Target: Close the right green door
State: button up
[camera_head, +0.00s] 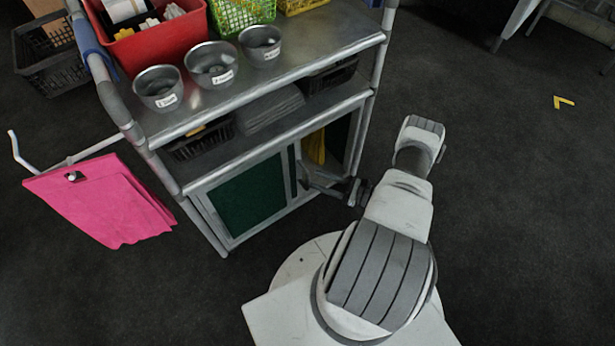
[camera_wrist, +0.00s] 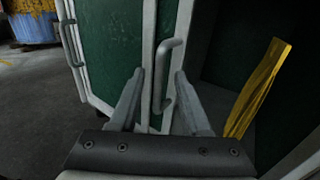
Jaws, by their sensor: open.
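The right green door (camera_wrist: 167,35) is slid left, mostly behind the left green door (camera_head: 245,200). Only a narrow green strip and its pale frame show, and the right side of the cabinet stands open. Its grey bar handle (camera_wrist: 167,80) is upright in the wrist view. My gripper (camera_wrist: 160,73) is open, with one finger on each side of the handle. I cannot tell whether either finger touches it. In the head view my gripper (camera_head: 312,178) is at the cabinet front, at the left side of the opening, and the handle is hard to make out.
A yellow item (camera_wrist: 258,88) stands inside the opening. The metal cart (camera_head: 290,95) carries several grey bowls, a red bin (camera_head: 160,40) and baskets. A pink cloth (camera_head: 95,200) hangs at its left.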

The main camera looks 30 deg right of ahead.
aim_at(308, 187)
jog(key=x, duration=0.4)
jog(key=shift+w+a, duration=0.25)
jog(key=shift+w, duration=0.05)
grip_shut()
dwell(1.2)
